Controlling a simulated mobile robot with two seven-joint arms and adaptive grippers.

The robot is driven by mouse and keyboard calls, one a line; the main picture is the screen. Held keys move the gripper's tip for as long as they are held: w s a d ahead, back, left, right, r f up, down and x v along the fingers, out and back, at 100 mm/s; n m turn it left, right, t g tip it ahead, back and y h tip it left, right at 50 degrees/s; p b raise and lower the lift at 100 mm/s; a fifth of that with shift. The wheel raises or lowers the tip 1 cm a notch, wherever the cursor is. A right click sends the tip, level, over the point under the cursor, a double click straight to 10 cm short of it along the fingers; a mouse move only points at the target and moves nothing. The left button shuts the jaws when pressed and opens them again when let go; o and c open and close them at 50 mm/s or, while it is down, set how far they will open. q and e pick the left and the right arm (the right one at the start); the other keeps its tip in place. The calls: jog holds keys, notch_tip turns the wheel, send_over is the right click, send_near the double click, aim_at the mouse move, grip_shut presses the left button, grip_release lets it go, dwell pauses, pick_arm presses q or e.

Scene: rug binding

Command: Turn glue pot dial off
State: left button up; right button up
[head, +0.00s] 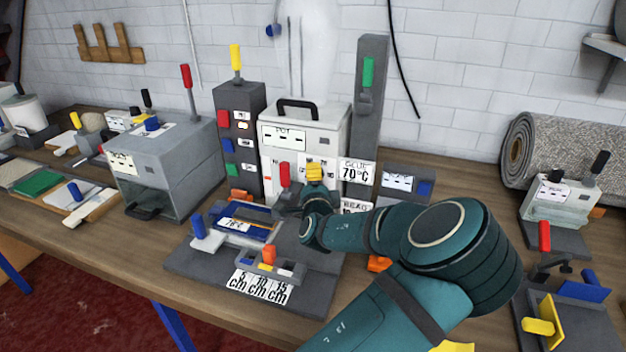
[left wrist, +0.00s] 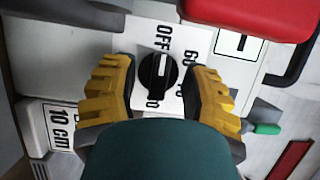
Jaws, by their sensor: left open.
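The glue pot (head: 333,140) is a white box with a black top handle and a POT label, at the back middle of the bench. In the left wrist view its black dial (left wrist: 157,78) sits on a white plate marked OFF and with numbers. The white line on the dial points up toward OFF. My left gripper (head: 314,173) reaches the pot's front and hides the dial in the head view. In the left wrist view my left gripper (left wrist: 160,70) is open, its yellow-padded fingers on either side of the dial, with gaps visible. My right gripper is not in view.
A red-handled lever (head: 284,175) stands close to the left gripper. A dark switch column (head: 240,135) and a tall grey post (head: 368,100) flank the pot. A grey fixture plate (head: 195,265) lies in front. A rolled rug (head: 570,150) lies at right.

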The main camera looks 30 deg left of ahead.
pick_arm(q)
jog(key=v, duration=1.2)
